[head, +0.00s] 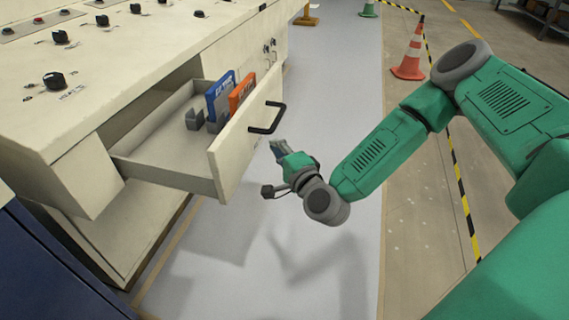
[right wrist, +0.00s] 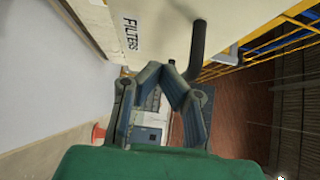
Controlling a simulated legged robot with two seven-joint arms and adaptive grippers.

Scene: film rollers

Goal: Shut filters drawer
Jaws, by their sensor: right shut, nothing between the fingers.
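The filters drawer (head: 222,158) is pulled out of the cream machine cabinet in the head view. A blue box (head: 219,98) and an orange box (head: 242,92) stand inside it. Its front carries a black handle (head: 277,118). The right wrist view shows the drawer front (right wrist: 160,22) with its "FILTERS" label (right wrist: 131,33) and the dark handle (right wrist: 197,50). My right gripper (head: 275,146) is shut and empty, just outside the drawer front and below the handle; its fingers (right wrist: 163,70) also show in the wrist view. I cannot tell whether it touches the front. My left gripper is out of view.
The cabinet (head: 130,65) has several black knobs on top. A dark blue unit (head: 45,270) stands at lower left. The grey floor strip (head: 350,60) beside the drawer is clear. An orange and white cone (head: 411,55) stands beyond my right arm.

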